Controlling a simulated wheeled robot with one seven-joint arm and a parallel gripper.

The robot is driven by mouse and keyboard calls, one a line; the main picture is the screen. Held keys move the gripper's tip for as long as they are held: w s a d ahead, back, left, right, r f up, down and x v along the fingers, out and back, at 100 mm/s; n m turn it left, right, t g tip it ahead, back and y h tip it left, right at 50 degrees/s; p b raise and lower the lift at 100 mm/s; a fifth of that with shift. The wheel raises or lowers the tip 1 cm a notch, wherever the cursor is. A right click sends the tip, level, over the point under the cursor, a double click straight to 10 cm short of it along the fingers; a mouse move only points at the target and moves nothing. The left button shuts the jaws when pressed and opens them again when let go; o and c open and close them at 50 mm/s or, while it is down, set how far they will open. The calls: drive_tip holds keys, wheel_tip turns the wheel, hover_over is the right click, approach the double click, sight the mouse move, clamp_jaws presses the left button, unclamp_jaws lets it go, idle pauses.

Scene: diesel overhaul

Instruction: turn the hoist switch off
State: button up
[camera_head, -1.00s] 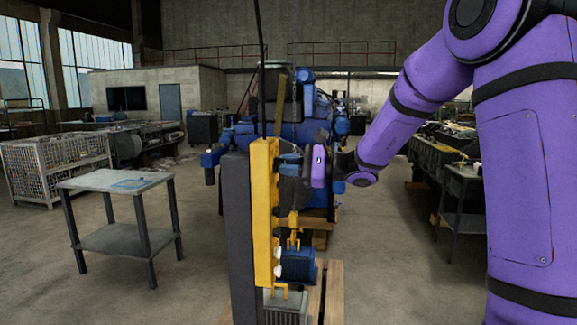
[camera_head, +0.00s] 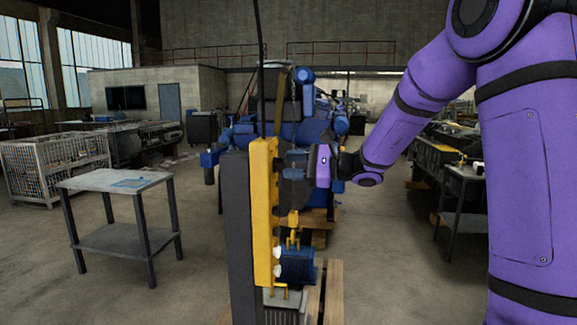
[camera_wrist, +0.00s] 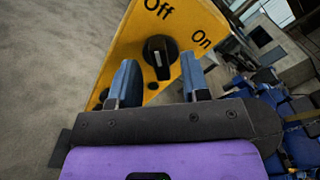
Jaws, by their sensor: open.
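The hoist switch is a black rotary knob (camera_wrist: 160,57) on a yellow panel (camera_wrist: 128,45) in the wrist view. The panel reads "Off" above the knob and "On" to its right. The knob has a pale mark; which label it points to is hard to tell. My gripper (camera_wrist: 158,78) is open and empty, its two blue fingers pointing at the panel with the knob between and beyond their tips. I see no clear contact. In the head view my gripper (camera_head: 284,166) is just right of the yellow panel (camera_head: 262,215), and the knob is not clearly visible.
The panel is on a dark post (camera_head: 238,240). A hook (camera_head: 293,230) hangs over a blue motor (camera_head: 298,265) below my gripper. A large blue engine stands behind. A grey table (camera_head: 115,181) is at left, with open floor around it.

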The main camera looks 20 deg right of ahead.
drive_tip(key=v, duration=0.9)
drive_tip(key=shift+s+d, duration=0.15)
drive_tip(key=shift+d, duration=0.05)
drive_tip(key=s+a+n+g+h, duration=0.3)
drive_tip(key=s+a+n, duration=0.15)
drive_tip(key=s, duration=0.35)
drive_tip(key=s+a+n+g+h, duration=0.2)
drive_tip(key=s+a+n+g, duration=0.1)
drive_tip(key=s+a, duration=0.3)
drive_tip(key=s+d+f+n+t+h, duration=0.1)
drive_tip(key=s+d+n+h, duration=0.2)
drive_tip(key=s+h, duration=0.2)
drive_tip(key=s+d+f+n+t+h, duration=0.1)
drive_tip(key=s+d+n+h, duration=0.2)
drive_tip(key=s, duration=0.8)
drive_tip(key=shift+s+d+n+h, duration=0.15)
drive_tip(key=shift+d+n+h, duration=0.2)
drive_tip(key=shift+n+h, duration=0.7)
drive_tip(key=shift+f+m+h, duration=0.15)
drive_tip(key=shift+m+h, duration=0.1)
drive_tip(key=shift+m, duration=0.05)
